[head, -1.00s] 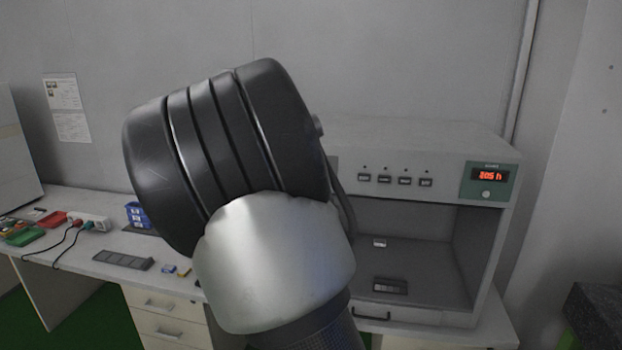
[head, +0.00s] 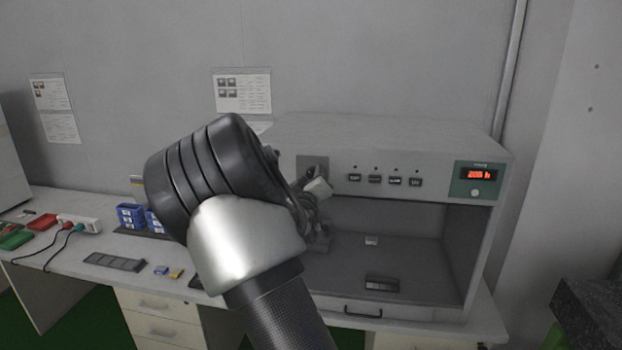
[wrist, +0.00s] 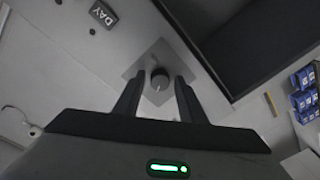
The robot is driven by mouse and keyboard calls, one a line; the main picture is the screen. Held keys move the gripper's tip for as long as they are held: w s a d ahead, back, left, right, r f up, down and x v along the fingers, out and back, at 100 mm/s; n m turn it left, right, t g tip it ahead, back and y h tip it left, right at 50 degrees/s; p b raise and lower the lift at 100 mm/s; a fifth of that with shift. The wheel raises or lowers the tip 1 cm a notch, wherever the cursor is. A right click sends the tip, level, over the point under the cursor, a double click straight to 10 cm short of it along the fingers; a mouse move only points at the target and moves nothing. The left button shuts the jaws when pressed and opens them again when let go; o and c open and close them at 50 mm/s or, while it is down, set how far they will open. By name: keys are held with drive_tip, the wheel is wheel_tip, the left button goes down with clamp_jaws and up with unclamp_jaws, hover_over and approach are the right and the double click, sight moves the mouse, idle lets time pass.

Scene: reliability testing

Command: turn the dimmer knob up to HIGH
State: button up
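The dimmer knob (wrist: 159,80) is a small dark round knob with a pale mark, on a square grey plate (wrist: 146,66) in the wrist view. In the head view the plate (head: 308,161) is at the upper left of the light cabinet's front, and the knob is hidden behind my arm and gripper. My gripper (wrist: 159,77) is open, with one finger on each side of the knob and a visible gap to each. I cannot tell whether the fingertips reach the knob in depth. No HIGH label is readable.
Several buttons (head: 385,179) and a green panel with a red display (head: 475,180) are right of the plate. The cabinet's open chamber (head: 390,240) is below. Blue bins (head: 130,216) and a power strip (head: 80,222) stand left on the bench.

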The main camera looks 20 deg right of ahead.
drive_tip(key=c, duration=0.8)
drive_tip(key=shift+f+b, duration=0.2)
drive_tip(key=shift+b, duration=0.35)
